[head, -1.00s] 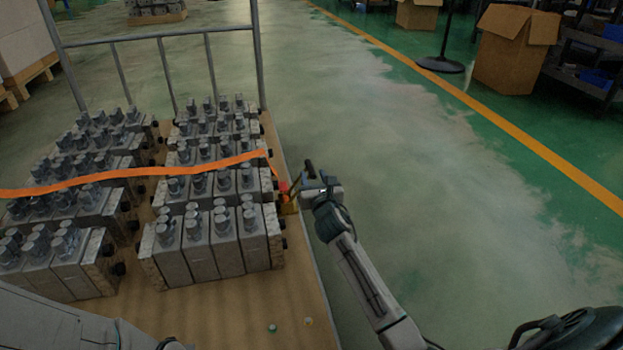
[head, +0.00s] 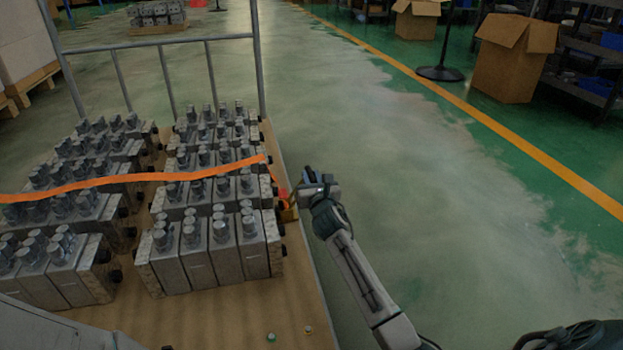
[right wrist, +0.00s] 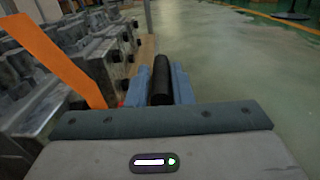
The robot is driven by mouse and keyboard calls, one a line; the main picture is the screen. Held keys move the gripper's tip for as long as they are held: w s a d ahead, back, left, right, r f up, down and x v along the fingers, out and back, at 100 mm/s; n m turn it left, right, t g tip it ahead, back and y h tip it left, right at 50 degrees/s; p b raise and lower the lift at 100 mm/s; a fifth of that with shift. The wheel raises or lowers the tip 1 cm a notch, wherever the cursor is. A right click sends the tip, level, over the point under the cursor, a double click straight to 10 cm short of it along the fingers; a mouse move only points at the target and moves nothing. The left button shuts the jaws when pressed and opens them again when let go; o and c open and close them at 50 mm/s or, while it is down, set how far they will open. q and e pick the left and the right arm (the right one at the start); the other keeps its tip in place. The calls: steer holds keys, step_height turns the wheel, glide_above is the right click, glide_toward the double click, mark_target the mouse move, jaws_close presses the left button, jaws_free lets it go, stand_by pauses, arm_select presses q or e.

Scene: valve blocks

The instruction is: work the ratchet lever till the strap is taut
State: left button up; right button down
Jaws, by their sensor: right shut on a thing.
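An orange strap (head: 140,179) runs across the tops of the valve blocks (head: 208,252) and bends down over their right side. It looks slightly wavy; it also shows in the right wrist view (right wrist: 55,58). The yellowish ratchet (head: 288,213) sits at the cart's right edge, partly hidden and small. My right gripper (head: 302,188) is beside the ratchet, just outside the cart edge. In the right wrist view its blue-grey fingers (right wrist: 161,86) are shut on the black lever handle (right wrist: 160,72). My left gripper is out of view.
The blocks stand in rows on a wooden cart deck (head: 225,318) with a grey rail (head: 160,36) at the far end. Two small round pieces lie on the near deck. The green floor (head: 430,200) right of the cart is clear. A cardboard box (head: 503,72) stands farther off.

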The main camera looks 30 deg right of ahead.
steer(key=shift+d+f, duration=0.1)
steer(key=s+d+f+m+b, duration=0.1)
steer(key=d+f+m+b, duration=0.1)
steer(key=d+f+m, duration=0.3)
steer(key=shift+s+f+m, duration=0.3)
steer(key=shift+f+m, duration=0.7)
steer(key=shift+f, duration=0.6)
steer(key=shift+d, duration=0.1)
